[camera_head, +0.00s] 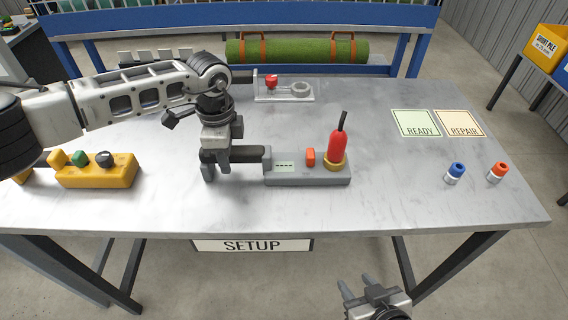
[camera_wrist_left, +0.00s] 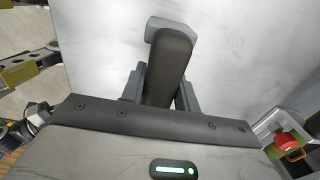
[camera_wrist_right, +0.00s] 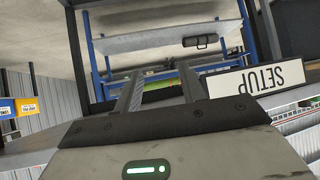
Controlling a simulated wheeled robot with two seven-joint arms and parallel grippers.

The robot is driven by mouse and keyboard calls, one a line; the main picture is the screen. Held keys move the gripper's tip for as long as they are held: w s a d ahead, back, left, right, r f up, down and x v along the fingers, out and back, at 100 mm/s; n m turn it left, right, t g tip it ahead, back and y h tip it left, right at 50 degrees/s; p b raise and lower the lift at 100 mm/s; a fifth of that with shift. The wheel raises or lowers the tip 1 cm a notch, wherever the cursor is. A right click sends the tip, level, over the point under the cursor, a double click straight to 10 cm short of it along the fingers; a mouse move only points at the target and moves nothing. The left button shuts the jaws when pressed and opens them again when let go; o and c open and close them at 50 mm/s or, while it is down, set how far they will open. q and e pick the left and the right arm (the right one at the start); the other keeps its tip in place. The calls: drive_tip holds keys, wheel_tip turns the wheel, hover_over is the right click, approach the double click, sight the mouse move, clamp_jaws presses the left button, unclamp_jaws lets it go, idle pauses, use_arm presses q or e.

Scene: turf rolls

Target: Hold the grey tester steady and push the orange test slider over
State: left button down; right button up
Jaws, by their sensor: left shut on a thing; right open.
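The grey tester (camera_head: 300,181) lies flat on the bench, with a small display on its top. Its orange slider (camera_head: 310,157) stands up between the display and a red probe (camera_head: 335,148) set upright in a brass ring. My left gripper (camera_head: 222,153) is shut at the tester's left end, on what looks like its dark handle. The left wrist view shows this dark bar (camera_wrist_left: 168,65) between the fingers. My right gripper (camera_head: 362,288) is open and empty, in front of and below the bench edge. Its parted fingers show in the right wrist view (camera_wrist_right: 158,88).
A yellow box (camera_head: 97,172) with knobs sits at the left. A clear plate with a red knob (camera_head: 271,82) lies behind. READY (camera_head: 418,123) and REPAIR (camera_head: 461,123) cards and blue (camera_head: 455,172) and orange (camera_head: 496,172) capped pieces are at the right.

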drive_tip(key=shift+w+a+f+n, duration=0.1)
drive_tip(key=shift+w+a+n, duration=0.05)
drive_tip(key=shift+n, duration=0.35)
drive_tip(key=shift+c, duration=1)
drive_tip(key=w+a+r+n+g+y, duration=0.1)
drive_tip(key=w+a+n+y, duration=0.15)
drive_tip(key=a+n, duration=0.7)
drive_tip(key=w+a+r+n+g+y, duration=0.1)
drive_tip(key=a+r+n+y, duration=0.15)
drive_tip(key=a+n, duration=0.75)
drive_tip(key=a+r+n+y, duration=0.1)
drive_tip(key=a+r+y, duration=0.4)
drive_tip(key=a, duration=0.4)
drive_tip(key=w+d+r+m+t+h, duration=0.1)
drive_tip(key=w+d+r+m+t, duration=0.15)
drive_tip(key=d+r, duration=0.4)
drive_tip(key=w+d+r+m+t+h, duration=0.1)
drive_tip(key=w+d+r+t, duration=0.3)
drive_tip(key=r, duration=0.3)
drive_tip(key=n+h, duration=1.1)
drive_tip(key=n, duration=0.4)
approach(311, 157)
drive_tip(key=shift+g, duration=0.45)
drive_tip(key=x, duration=1.1)
drive_tip(key=shift+w+r, duration=0.3)
